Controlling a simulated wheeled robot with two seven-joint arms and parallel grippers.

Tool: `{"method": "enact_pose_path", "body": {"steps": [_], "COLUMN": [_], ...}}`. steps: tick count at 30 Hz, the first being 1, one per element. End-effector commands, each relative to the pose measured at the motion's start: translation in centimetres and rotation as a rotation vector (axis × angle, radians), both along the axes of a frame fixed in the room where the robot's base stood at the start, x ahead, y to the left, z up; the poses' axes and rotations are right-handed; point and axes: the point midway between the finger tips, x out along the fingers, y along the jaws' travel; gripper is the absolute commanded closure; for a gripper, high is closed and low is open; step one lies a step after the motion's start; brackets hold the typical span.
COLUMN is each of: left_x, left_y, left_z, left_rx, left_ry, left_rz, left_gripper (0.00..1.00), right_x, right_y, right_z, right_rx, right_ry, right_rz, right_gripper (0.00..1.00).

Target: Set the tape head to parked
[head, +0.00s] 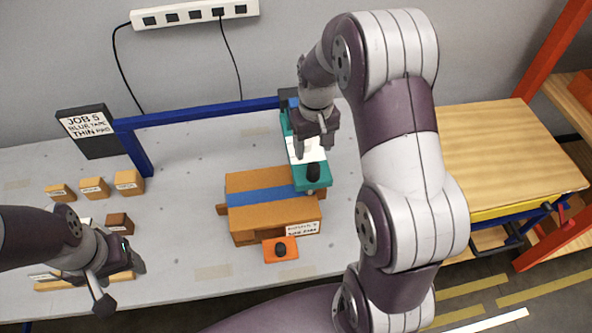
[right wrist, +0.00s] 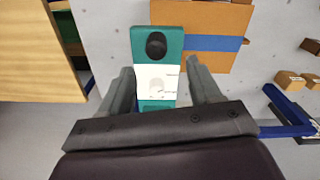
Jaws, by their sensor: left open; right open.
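The tape head (head: 313,185) is a teal block with a white panel and a black knob (head: 313,172). It overlaps the right end of a cardboard box (head: 260,190) with a blue tape strip (head: 262,196). My right gripper (head: 312,149) is open above the white panel, pointing down. In the right wrist view its fingers (right wrist: 160,78) lie either side of the teal tape head (right wrist: 142,35), with the black knob (right wrist: 156,45) beyond them. Contact cannot be told. My left gripper (head: 120,284) is open and empty at the lower left.
A blue beam (head: 200,113) runs behind the box. A sign (head: 88,130) reads job 5, blue tape, thin. Small labelled blocks (head: 95,187) lie at the left. An orange block with a black knob (head: 280,250) sits before the box. A wooden-topped table (head: 510,150) stands right.

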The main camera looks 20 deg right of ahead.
Motion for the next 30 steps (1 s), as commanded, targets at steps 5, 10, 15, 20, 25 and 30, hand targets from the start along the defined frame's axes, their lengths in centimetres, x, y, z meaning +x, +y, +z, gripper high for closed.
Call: {"method": "enact_pose_path", "body": {"steps": [5, 10, 15, 20, 25, 30], "left_x": [0.0, 0.0, 0.0, 0.0, 0.0, 0.0], "left_y": [0.0, 0.0, 0.0, 0.0, 0.0, 0.0], "left_z": [1.8, 2.7, 3.0, 3.0, 3.0, 3.0], "left_rx": [0.000, 0.000, 0.000, 0.000, 0.000, 0.000], "left_ry": [-0.001, -0.001, -0.001, -0.001, -0.001, -0.001], "left_rz": [0.000, 0.000, 0.000, 0.000, 0.000, 0.000], "left_gripper": [0.37, 0.37, 0.37, 0.37, 0.37, 0.37], "right_x": [-0.2, -0.1, 0.0, 0.0, 0.0, 0.0], "right_y": [0.0, 0.0, 0.0, 0.0, 0.0, 0.0], "right_z": [-4.3, -8.0, -9.8, -10.1, -10.1, -10.1], "right_rx": [0.001, 0.000, 0.000, 0.000, 0.000, 0.000], "right_ry": [0.007, 0.002, -0.001, -0.003, -0.003, -0.003], "right_rz": [-0.001, -0.001, -0.001, -0.001, -0.001, -0.001], "right_gripper": [0.37, 0.37, 0.37, 0.37, 0.56, 1.00]}}
